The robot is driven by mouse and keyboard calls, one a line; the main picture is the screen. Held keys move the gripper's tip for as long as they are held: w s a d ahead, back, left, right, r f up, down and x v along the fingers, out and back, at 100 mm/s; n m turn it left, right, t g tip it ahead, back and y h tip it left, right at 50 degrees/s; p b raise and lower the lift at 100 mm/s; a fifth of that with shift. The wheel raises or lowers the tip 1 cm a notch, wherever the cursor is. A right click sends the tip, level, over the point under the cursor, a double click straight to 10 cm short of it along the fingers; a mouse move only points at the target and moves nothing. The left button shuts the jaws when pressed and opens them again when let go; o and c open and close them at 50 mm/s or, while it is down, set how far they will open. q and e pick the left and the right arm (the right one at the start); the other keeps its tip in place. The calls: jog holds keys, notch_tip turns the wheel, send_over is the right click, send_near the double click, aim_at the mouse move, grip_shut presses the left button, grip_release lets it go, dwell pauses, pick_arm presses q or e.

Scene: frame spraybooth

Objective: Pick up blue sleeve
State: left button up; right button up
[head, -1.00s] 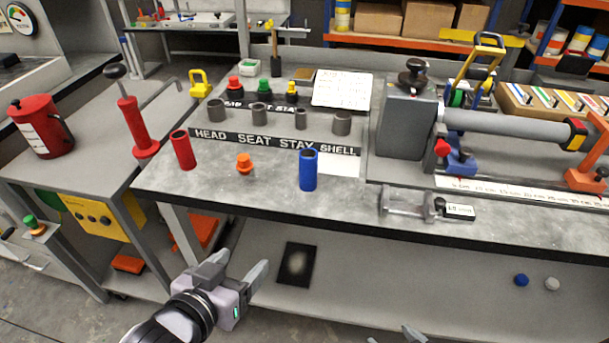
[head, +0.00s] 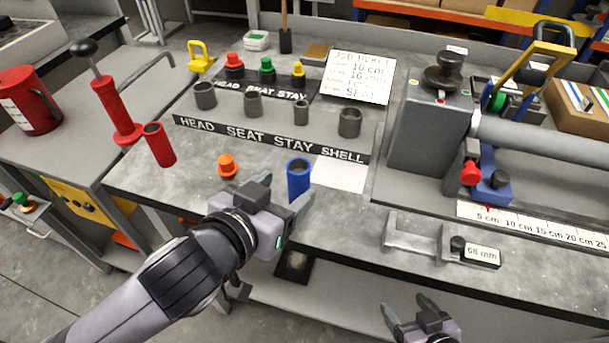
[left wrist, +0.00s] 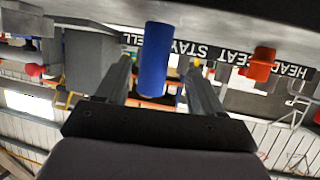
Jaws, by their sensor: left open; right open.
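The blue sleeve (head: 299,178) stands upright near the front edge of the grey bench, left of a white sheet. My left gripper (head: 285,196) is open at the sleeve, with its fingers partly hiding the sleeve's lower part in the head view. In the left wrist view the blue sleeve (left wrist: 153,60) shows between the two spread fingers (left wrist: 160,85); I cannot tell whether either finger touches it. My right gripper (head: 422,318) is open and empty, low in front of the bench's front edge.
An orange plug (head: 227,166) and a red sleeve (head: 159,145) stand to the left. Several grey sleeves stand behind the label strip (head: 270,140). A caliper-like gauge (head: 440,242) lies to the right, before the grey machine (head: 430,125). Bench room between gauge and blue sleeve is clear.

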aim_at(304, 178)
pick_arm(q)
jog(key=shift+d+x, duration=0.2)
jog(key=shift+x, duration=1.4)
jog(key=shift+d+x, duration=0.15)
jog(key=shift+x, duration=1.45)
jog(key=shift+s, duration=0.2)
jog(key=shift+r, duration=0.1)
jog(key=c, duration=1.1)
